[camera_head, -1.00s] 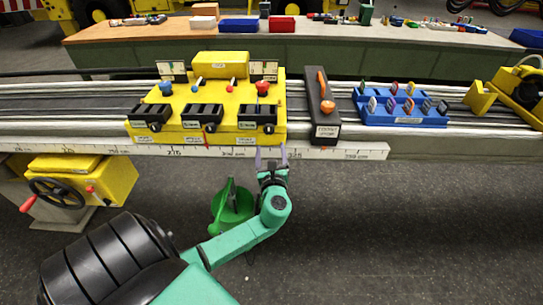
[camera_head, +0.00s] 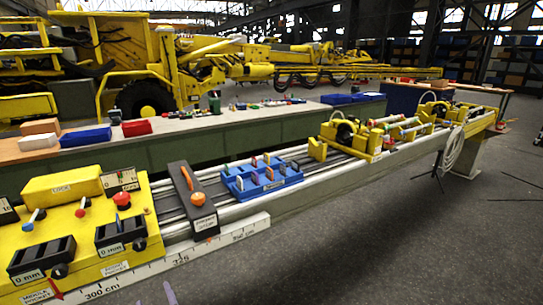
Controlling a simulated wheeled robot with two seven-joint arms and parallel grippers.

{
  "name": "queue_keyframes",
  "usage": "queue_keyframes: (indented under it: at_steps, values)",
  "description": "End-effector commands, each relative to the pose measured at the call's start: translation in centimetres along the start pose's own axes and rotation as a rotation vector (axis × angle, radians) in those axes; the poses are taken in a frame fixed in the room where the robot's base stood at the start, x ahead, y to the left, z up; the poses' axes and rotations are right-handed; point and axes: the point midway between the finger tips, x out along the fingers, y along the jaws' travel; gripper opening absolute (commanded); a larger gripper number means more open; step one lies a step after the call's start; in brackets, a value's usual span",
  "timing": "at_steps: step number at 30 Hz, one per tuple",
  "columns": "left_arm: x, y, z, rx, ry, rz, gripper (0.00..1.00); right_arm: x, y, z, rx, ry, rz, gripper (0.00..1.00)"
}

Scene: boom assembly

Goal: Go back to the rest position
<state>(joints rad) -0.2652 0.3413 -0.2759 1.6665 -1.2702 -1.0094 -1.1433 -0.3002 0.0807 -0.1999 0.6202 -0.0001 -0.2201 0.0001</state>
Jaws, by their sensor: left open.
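Only the pale purple fingertips of my left gripper (camera_head: 154,296) show, at the bottom edge of the head view. They stand apart with nothing seen between them, in front of the white ruler (camera_head: 180,257) along the bench's front edge. The rest of my left arm is out of the picture. My right gripper is not in view.
The yellow control box (camera_head: 85,262), a dark box with an orange handle (camera_head: 198,199) and a blue rack (camera_head: 262,183) sit on the railed bench. Yellow fixtures (camera_head: 345,135) stand farther along. A second table (camera_head: 200,128) is behind. Open floor (camera_head: 400,240) lies at the right.

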Motion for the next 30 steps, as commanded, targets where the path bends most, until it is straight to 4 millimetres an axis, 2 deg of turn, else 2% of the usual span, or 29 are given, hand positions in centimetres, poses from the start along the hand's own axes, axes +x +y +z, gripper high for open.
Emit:
queue_keyframes:
  at_steps: [1, 2, 3, 4, 6, 8, 9, 11, 12, 14, 15, 18, 21, 28, 29, 30]
  values:
    - [0.5, 1.5, -3.5, -0.054, 0.096, 0.028, 0.8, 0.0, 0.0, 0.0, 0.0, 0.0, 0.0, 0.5]
    - [0.7, 2.5, -6.0, -0.105, 0.164, 0.051, 0.8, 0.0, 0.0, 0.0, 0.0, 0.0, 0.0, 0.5]
    - [0.7, 4.2, -9.5, -0.183, 0.258, 0.093, 0.8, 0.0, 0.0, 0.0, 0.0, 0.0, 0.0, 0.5]
    - [0.5, 5.4, -12.1, -0.246, 0.327, 0.131, 0.8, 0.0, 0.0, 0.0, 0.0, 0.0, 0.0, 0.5]
    - [-0.6, 8.6, -18.0, -0.406, 0.475, 0.237, 0.8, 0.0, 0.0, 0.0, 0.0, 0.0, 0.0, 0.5]
    - [-2.4, 11.3, -22.7, -0.553, 0.584, 0.351, 0.8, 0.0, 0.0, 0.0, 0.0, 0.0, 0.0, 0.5]
    - [-3.9, 13.2, -25.7, -0.66, 0.647, 0.44, 0.8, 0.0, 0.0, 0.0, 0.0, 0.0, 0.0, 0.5]
    - [-6.8, 16.1, -29.8, -0.829, 0.721, 0.592, 0.8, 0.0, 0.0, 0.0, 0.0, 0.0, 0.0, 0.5]
    - [-8.9, 18.1, -32.3, -0.947, 0.753, 0.704, 0.8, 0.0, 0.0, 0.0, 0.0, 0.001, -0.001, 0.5]
    - [-12.6, 20.9, -35.6, -1.132, 0.772, 0.888, 0.8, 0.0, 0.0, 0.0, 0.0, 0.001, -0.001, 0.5]
    - [-15.0, 22.5, -37.3, -1.251, 0.765, 1.009, 0.8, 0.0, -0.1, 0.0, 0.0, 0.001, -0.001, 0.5]
    - [-20.1, 25.7, -40.1, -1.499, 0.691, 1.262, 0.8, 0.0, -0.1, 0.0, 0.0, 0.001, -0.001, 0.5]
    - [-22.8, 27.4, -41.2, -1.636, 0.615, 1.398, 0.8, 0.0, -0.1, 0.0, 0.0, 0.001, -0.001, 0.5]
    - [-23.3, 27.8, -41.4, -1.67, 0.592, 1.429, 0.8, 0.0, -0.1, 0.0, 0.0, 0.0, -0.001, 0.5]
    - [-23.3, 27.8, -41.4, -1.67, 0.592, 1.429, 0.77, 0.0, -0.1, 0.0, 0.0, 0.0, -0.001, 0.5]
    - [-23.3, 27.8, -41.4, -1.669, 0.592, 1.428, 0.61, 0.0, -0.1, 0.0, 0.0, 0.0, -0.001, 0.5]
